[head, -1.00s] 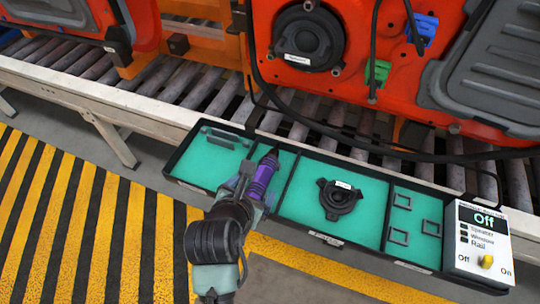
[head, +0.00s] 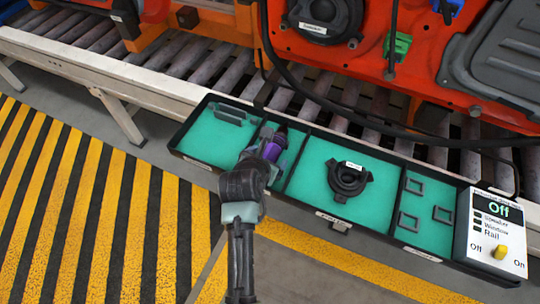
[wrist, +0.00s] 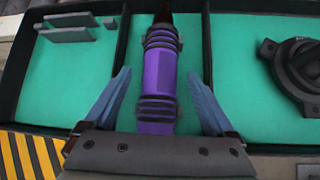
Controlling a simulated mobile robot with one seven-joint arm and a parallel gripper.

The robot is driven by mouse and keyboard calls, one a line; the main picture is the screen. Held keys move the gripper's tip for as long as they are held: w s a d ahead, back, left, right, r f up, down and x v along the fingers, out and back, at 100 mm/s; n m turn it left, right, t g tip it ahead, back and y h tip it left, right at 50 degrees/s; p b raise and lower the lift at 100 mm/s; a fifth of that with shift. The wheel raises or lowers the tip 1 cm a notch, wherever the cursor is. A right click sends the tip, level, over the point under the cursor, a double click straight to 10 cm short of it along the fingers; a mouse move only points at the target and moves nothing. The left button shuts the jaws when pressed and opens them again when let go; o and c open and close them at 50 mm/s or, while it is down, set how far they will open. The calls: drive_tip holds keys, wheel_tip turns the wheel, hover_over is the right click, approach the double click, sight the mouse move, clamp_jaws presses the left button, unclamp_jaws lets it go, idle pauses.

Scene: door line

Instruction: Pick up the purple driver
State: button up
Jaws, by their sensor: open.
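The purple driver (wrist: 160,85) lies in a narrow compartment of the black tray with a teal floor. In the wrist view it points away from me, with a dark tip at the top and dark ribbed bands. My gripper (wrist: 160,105) is open, with one finger on each side of the driver and a gap on both sides. In the head view the driver (head: 273,149) is partly hidden by my gripper (head: 266,146) and wrist.
The tray (head: 311,128) also holds a dark round speaker part (head: 348,179) to the right and small square frames (head: 409,221) further right. A control box (head: 492,232) reads Off. A roller conveyor (head: 180,67) runs behind.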

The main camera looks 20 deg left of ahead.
drive_tip(key=shift+w+f, duration=0.35)
drive_tip(key=shift+w, duration=0.05)
clamp_jaws()
drive_tip(key=shift+r, duration=0.2)
idle(0.3)
